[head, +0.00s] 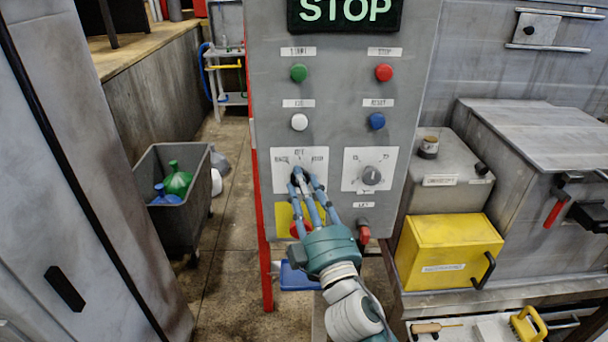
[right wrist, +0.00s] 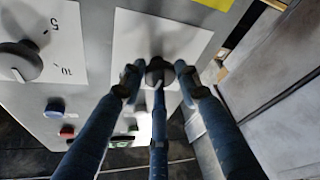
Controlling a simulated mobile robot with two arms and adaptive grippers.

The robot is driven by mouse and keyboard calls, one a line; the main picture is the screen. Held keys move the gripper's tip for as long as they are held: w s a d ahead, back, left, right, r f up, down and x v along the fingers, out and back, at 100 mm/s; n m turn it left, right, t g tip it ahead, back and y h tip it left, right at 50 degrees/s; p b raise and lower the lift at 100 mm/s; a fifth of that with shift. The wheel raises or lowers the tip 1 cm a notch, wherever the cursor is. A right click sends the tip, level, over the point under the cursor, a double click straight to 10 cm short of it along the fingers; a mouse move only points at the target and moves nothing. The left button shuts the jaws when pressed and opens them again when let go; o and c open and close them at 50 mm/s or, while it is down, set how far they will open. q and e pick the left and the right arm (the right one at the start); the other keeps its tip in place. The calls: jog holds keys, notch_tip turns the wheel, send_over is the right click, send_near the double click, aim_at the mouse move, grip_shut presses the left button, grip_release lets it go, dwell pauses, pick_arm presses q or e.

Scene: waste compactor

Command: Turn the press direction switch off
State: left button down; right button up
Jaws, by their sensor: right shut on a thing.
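The press direction switch (right wrist: 160,70) is a small dark knob on a white plate (head: 280,182) on the grey control panel. In the head view its labels are small, the middle top one reading like OFF. My right gripper (head: 303,180) has three blue fingers, closed around this knob. The right wrist view, turned upside down, shows the fingertips (right wrist: 158,72) on both sides of the knob and below it. A pale mark shows on the knob, but I cannot tell which label it points to. My left gripper is not in view.
A grey dial (head: 371,176) sits just right of the switch. Green (head: 299,73), red (head: 384,73), white (head: 299,122) and blue (head: 377,121) buttons are above. A red button (head: 300,229) on yellow is partly hidden below my fingers. A yellow box (head: 440,250) stands right.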

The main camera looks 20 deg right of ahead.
jog(key=shift+r+n+y+p, duration=0.4)
jog(key=shift+r+n+p, duration=0.1)
jog(key=shift+n, duration=0.2)
jog(key=o, duration=1.1)
jog(key=shift+a, duration=0.1)
jog(key=shift+o, duration=0.2)
jog(key=shift+a+f, duration=0.15)
jog(key=shift+f, duration=0.1)
jog(key=v, duration=0.7)
jog(key=shift+s, duration=0.3)
